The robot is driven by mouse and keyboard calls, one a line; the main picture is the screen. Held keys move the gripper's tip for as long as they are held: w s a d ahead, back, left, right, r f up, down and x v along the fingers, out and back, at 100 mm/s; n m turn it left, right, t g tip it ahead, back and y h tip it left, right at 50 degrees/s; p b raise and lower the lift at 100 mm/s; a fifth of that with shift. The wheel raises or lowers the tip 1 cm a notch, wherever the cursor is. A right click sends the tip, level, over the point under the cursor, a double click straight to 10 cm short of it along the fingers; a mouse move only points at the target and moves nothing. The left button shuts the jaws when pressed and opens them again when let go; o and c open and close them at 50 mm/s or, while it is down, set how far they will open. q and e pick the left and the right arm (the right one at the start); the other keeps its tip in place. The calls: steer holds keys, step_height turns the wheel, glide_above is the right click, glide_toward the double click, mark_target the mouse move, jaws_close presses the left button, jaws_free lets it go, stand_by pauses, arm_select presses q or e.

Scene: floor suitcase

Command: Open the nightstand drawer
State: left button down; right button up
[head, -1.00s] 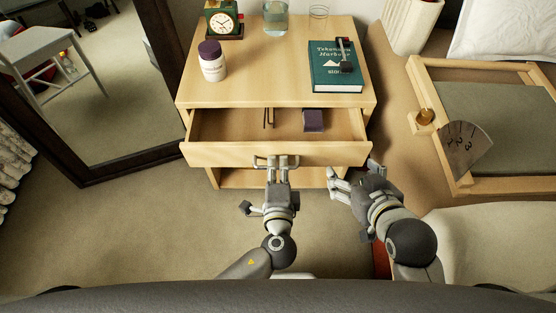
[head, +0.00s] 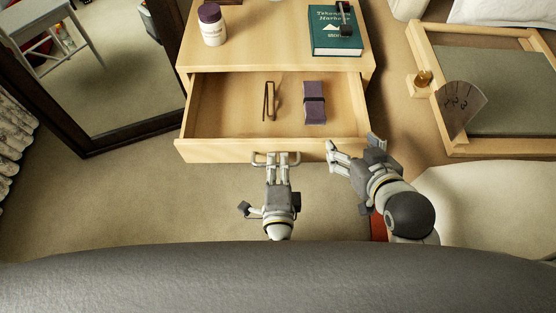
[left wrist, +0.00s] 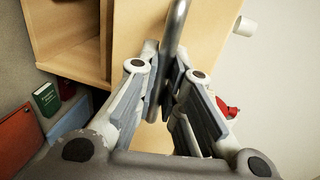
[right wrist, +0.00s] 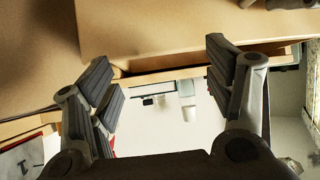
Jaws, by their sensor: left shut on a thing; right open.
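The wooden nightstand (head: 270,54) stands ahead with its drawer (head: 215,151) pulled well out. Inside the drawer lie a purple strapped item (head: 314,103) and a thin brown metal-like item (head: 269,101). My left gripper (head: 277,165) is shut on the metal bar handle (head: 262,159) at the drawer front's middle. The handle also shows between its fingers in the left wrist view (left wrist: 178,35). My right gripper (head: 352,150) is open and empty, close to the right end of the drawer front. In the right wrist view its fingers (right wrist: 165,85) are spread wide.
A purple-capped jar (head: 214,30) and a green book (head: 336,35) with a dark object on it are on the nightstand top. A framed mirror (head: 95,80) leans at left. Carpet (head: 130,200) is clear at left.

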arm_select(q)
steer(key=c, duration=1.8)
jaws_free()
steer(key=v, duration=1.2)
steer(key=shift+s, duration=0.15)
